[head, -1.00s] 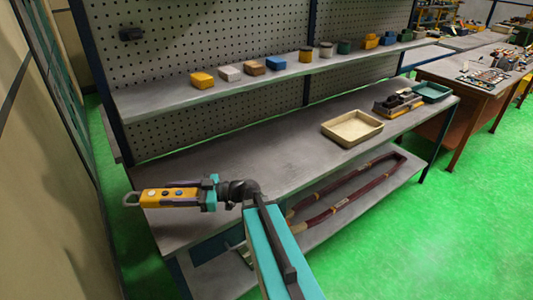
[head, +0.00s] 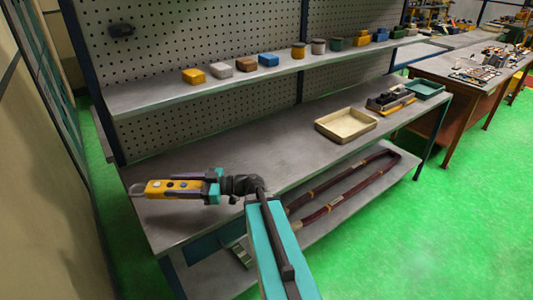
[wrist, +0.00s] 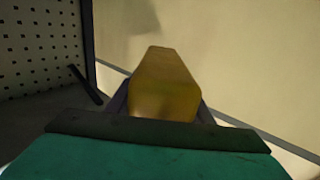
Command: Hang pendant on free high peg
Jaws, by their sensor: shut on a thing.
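The yellow pendant (head: 170,188) with several dark buttons and a loop at its left end is held sideways above the left end of the workbench. My gripper (head: 207,187) is shut on the pendant's right end. In the wrist view the pendant (wrist: 164,84) is a plain yellow block, pointing away between the dark fingers. A dark peg-like fitting (head: 121,30) sits high on the pegboard at upper left, well above and apart from the pendant. I cannot tell whether anything hangs on it.
The shelf (head: 150,97) carries several small coloured blocks and jars. The pegboard (head: 200,30) stands behind it. A cream tray (head: 346,125) lies on the workbench (head: 220,150). A wall (head: 30,200) is close on the left. Dark red loops (head: 350,183) lie on the lower shelf.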

